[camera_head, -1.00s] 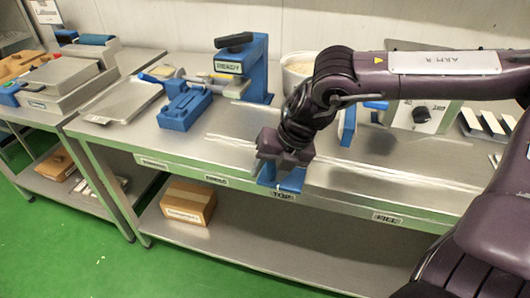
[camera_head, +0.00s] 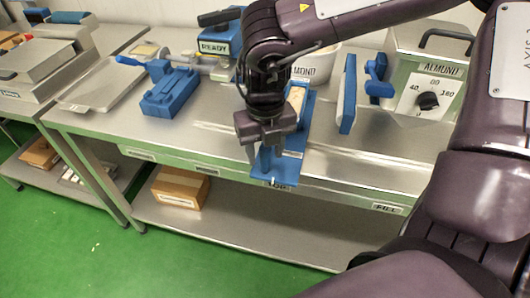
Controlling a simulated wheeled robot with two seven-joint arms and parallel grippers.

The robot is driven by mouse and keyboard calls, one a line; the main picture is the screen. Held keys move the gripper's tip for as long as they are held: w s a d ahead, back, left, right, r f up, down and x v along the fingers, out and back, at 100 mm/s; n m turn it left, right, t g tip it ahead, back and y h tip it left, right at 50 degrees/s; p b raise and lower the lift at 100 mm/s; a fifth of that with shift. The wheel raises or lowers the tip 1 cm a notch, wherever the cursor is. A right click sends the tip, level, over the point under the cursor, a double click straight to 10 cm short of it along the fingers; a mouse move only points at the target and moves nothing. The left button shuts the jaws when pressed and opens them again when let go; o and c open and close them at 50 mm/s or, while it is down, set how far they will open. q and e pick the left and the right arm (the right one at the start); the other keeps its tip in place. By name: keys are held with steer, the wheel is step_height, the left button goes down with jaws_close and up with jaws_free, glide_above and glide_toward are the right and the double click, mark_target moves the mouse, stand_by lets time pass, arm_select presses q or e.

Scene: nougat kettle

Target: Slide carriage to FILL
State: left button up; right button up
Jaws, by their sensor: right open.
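The blue carriage (camera_head: 283,169) sits on the pale rails near the table's front edge, with a long tray holding something tan reaching back from it. The FILL label (camera_head: 388,208) is on the front edge to the right of the carriage. My right gripper (camera_head: 262,151) is open, pointing down at the left side of the carriage. It partly hides the carriage, and I cannot tell whether it touches it. My left gripper is not in view.
A kettle unit (camera_head: 437,65) with a dial and a blue upright plate (camera_head: 348,95) stand at the back right. A white ALMOND tub (camera_head: 318,68) is behind my arm. A blue fixture (camera_head: 170,92) stands left. The rails right of the carriage look clear.

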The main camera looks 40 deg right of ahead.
steer(key=shift+w+d+f, duration=0.1)
steer(key=shift+w+f, duration=0.05)
steer(key=shift+f, duration=0.4)
steer(key=shift+w+d+f, duration=0.1)
steer(key=shift+f, duration=0.45)
steer(key=shift+s+a+r, duration=0.1)
steer(key=shift+s, duration=0.05)
jaws_close()
